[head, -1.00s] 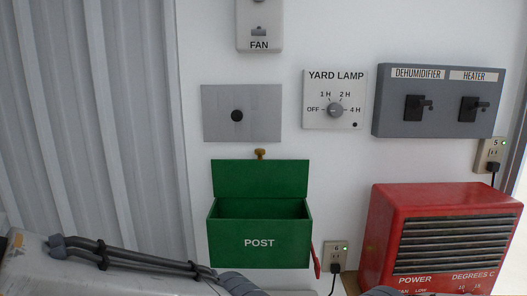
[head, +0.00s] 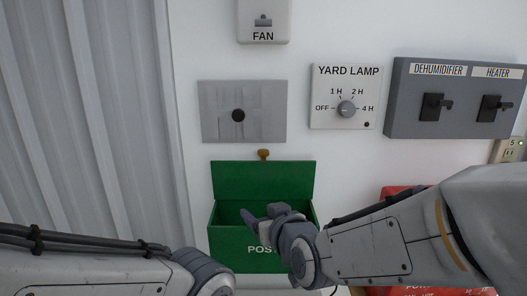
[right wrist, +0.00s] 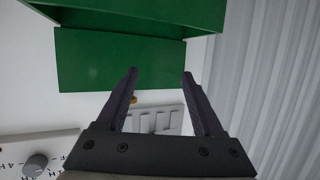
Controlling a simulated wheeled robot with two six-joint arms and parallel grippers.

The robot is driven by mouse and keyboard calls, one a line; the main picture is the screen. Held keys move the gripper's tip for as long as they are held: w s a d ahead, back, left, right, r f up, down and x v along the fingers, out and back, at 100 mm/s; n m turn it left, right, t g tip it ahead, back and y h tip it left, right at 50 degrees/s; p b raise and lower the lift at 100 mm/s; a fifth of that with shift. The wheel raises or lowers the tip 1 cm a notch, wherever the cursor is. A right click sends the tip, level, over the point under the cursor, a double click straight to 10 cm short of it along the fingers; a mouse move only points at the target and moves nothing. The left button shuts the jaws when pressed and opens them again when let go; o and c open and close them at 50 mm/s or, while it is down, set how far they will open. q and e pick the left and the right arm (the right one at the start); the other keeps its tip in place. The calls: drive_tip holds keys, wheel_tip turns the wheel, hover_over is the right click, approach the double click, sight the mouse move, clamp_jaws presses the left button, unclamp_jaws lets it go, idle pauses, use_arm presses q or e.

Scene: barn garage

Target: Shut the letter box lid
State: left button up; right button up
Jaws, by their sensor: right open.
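The green letter box (head: 228,243), marked POST, is on the white wall. Its lid (head: 263,179) stands raised against the wall above the open top. My right gripper (head: 262,214) is in front of the box's opening, below the raised lid, and hides part of the front and lettering. In the right wrist view, which looks upside down, my right gripper (right wrist: 160,73) is open and empty, with the green lid (right wrist: 100,60) beyond its fingers and the box (right wrist: 150,10) at the top. My left arm enters at lower left; its gripper is out of view.
A brass knob (head: 263,154) sits just above the lid, under a grey plate (head: 212,112). The yard lamp dial (head: 346,109) and dark switch panel (head: 455,122) are to the right. Corrugated metal lies left.

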sight(265, 155)
drive_tip(key=w+d+r+m+t+h, duration=0.1)
drive_tip(key=w+d+r+t, duration=0.25)
drive_tip(key=r, duration=0.35)
drive_tip(key=shift+t, duration=0.35)
drive_tip(key=p+x, duration=0.2)
drive_tip(key=x, duration=0.3)
drive_tip(key=p+x, duration=0.3)
drive_tip(key=x, duration=0.2)
drive_tip(key=shift+r+p, duration=0.2)
drive_tip(key=shift+p, duration=0.15)
drive_tip(key=shift+w+a+f, duration=0.1)
drive_tip(key=shift+w, duration=0.2)
drive_tip(key=shift+c, duration=0.3)
clamp_jaws()
